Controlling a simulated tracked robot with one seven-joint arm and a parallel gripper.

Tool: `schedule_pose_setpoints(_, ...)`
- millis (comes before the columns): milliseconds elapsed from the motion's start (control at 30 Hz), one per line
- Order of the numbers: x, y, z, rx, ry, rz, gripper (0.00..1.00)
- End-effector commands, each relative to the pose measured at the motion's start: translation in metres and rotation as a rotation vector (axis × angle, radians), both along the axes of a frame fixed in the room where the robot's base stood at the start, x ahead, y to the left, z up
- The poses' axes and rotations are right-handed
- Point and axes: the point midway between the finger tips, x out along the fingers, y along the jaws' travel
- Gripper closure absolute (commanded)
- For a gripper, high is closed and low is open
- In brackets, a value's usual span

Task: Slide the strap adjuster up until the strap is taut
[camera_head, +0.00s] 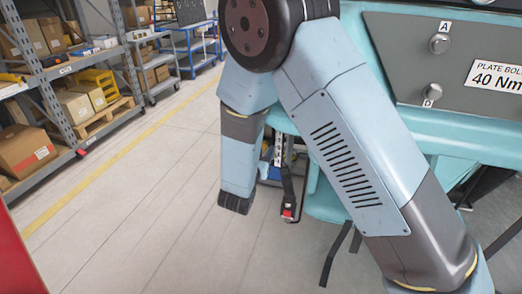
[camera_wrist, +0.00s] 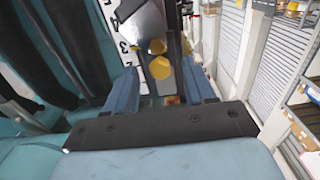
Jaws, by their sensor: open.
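My gripper (camera_wrist: 160,92) is open in the wrist view, with one blue finger on each side. Between and beyond the fingers are a grey metal piece (camera_wrist: 146,22) and yellow rounded parts (camera_wrist: 160,68). I cannot tell whether these belong to the strap adjuster. A white scale (camera_wrist: 127,50) with black numbers runs beside them. A small red part (camera_wrist: 172,100) shows low between the fingers. In the head view a dark strap (camera_head: 287,182) hangs below the teal car, with a red-marked buckle (camera_head: 288,212) at its lower end. My arm hides part of this area.
The teal car body (camera_head: 450,133) carries a grey plate (camera_head: 400,50) with knobs. Dark bars (camera_wrist: 85,40) stand left in the wrist view. Shelving (camera_head: 60,90) with boxes and blue carts (camera_head: 190,45) stand at the left and back. The floor (camera_head: 130,210) between is clear.

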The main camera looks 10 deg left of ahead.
Motion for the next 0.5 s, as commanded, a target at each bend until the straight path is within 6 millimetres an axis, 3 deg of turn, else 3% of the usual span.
schedule_pose_setpoints(500,-0.095,0.008,-0.001,-0.001,0.001,0.004,0.46)
